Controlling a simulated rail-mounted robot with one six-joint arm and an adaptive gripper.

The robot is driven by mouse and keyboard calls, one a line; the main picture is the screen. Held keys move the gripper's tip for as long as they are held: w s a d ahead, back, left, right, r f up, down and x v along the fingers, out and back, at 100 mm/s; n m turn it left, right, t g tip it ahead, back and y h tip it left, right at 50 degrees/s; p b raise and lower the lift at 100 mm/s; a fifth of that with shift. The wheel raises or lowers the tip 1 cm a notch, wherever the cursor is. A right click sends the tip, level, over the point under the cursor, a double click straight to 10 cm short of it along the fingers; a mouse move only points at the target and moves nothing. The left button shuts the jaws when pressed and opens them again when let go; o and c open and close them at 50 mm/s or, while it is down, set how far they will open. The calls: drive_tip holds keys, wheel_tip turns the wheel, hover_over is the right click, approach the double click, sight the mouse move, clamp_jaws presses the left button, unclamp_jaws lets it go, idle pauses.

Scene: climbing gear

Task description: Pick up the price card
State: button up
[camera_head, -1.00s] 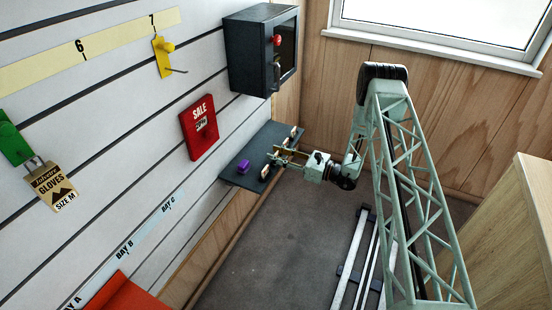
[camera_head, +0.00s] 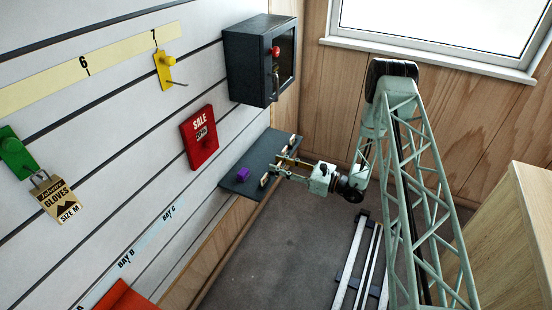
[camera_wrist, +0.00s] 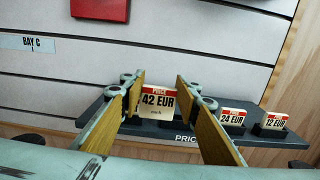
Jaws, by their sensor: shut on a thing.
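The price card (camera_wrist: 158,103), cream with a red top band and "42 EUR", stands upright at the front of the dark shelf (camera_head: 257,154) in the wrist view. My gripper (camera_wrist: 158,92) has one tan-padded finger at each side edge of the card and is shut on it. The card's lower part is seen between the fingers, near the shelf front. Whether it is clear of its holder cannot be told. In the head view my gripper (camera_head: 272,174) reaches over the shelf from the right, and the card there is too small to read.
A 24 EUR card (camera_wrist: 232,118) and a 12 EUR card (camera_wrist: 274,121) stand to the right in dark holders. A purple block (camera_head: 243,174) sits on the shelf. A dark box (camera_head: 247,63) and a red sale sign (camera_head: 200,140) are on the slatted wall above.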

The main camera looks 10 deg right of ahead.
drive_tip(key=s+p, duration=0.1)
drive_tip(key=s, duration=0.8)
drive_tip(key=shift+s+d+r, duration=0.2)
drive_tip(key=shift+s+r, duration=0.15)
drive_tip(key=shift+r, duration=0.1)
idle(0.6)
